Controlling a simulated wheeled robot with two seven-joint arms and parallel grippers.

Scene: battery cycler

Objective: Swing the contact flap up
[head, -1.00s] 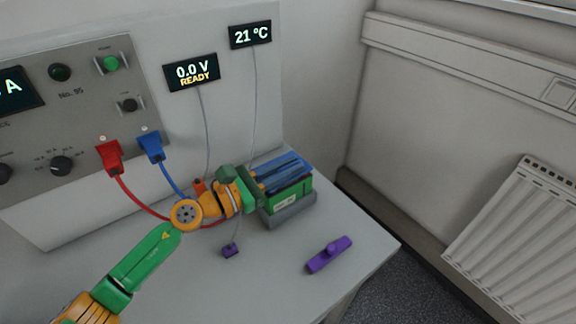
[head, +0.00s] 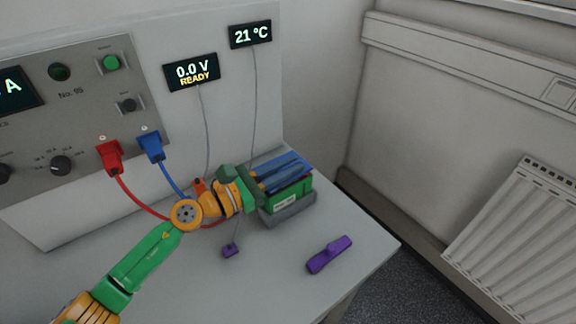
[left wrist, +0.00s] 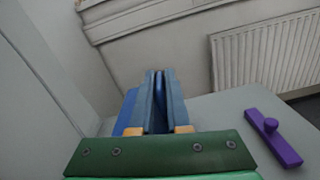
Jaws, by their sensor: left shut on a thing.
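My left gripper (head: 298,164) reaches over the green battery block (head: 292,200), which sits in a grey holder (head: 291,217) on the bench. Its long blue fingers lie close together over the top of the block. In the left wrist view the fingers (left wrist: 162,75) are nearly parallel with a narrow gap, shut on the contact flap. The flap itself is mostly hidden by the fingers, so its angle cannot be told. A brighter blue surface (left wrist: 129,103) shows left of the fingers; I cannot tell what it is. My right gripper is not in view.
A purple bar with a knob (head: 329,255) lies on the bench (head: 270,285), right of the holder. A small purple piece (head: 231,250) lies in front. Red (head: 110,157) and blue (head: 151,146) plugs with cables sit in the cycler panel. The front of the bench is clear.

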